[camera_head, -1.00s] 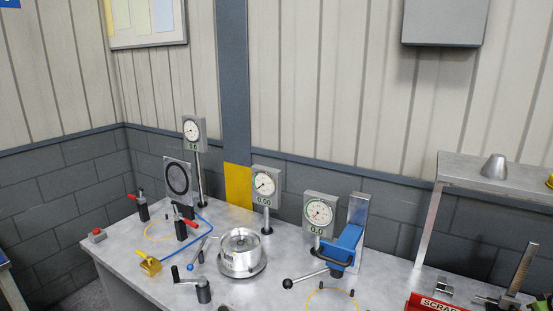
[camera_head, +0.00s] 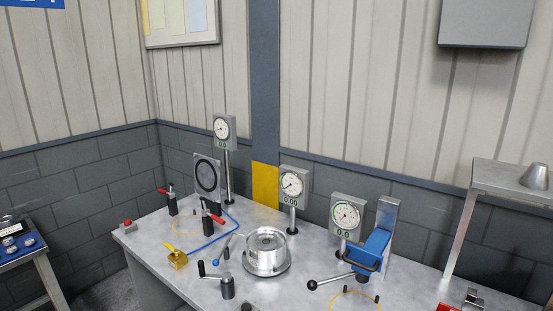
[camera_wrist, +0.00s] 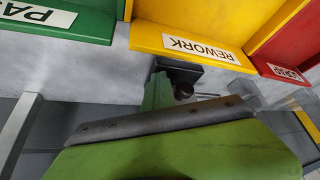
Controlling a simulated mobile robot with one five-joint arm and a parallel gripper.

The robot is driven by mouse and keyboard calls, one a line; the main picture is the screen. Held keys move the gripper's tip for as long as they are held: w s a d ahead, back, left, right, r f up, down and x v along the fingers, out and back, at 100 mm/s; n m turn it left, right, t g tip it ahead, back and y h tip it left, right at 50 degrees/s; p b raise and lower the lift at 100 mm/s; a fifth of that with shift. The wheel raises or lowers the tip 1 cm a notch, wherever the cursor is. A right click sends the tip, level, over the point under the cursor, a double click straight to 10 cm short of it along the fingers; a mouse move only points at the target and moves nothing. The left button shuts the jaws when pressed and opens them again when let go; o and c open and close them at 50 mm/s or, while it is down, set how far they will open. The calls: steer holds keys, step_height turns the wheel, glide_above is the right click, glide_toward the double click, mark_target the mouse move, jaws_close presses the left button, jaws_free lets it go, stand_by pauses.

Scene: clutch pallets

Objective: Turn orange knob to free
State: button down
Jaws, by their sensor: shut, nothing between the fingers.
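No orange knob stands out in either view. In the head view, a small yellow block with a yellow lever (camera_head: 177,257) sits at the left front of the grey bench. A silver round fixture (camera_head: 266,252) stands at the bench's middle, with a black crank handle (camera_head: 226,285) in front of it. My gripper (camera_wrist: 168,78) shows only in the wrist view, with a green body and a dark tip. It is shut and empty, in front of the bins, apart from them as far as I can tell.
In the wrist view, a green bin (camera_wrist: 75,25), a yellow REWORK bin (camera_wrist: 160,38) and a red bin (camera_wrist: 285,45) line the bench. In the head view, several dial gauges (camera_head: 291,187) stand along the back. A blue clamp (camera_head: 373,250) is at right; a side table (camera_head: 20,262) is at left.

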steer(key=shift+d, duration=0.35)
steer(key=shift+s+d, duration=0.1)
steer(key=shift+s, duration=0.25)
step_height(320, 180, up, 6)
steer(key=p, duration=0.6)
steer(key=shift+f, duration=0.15)
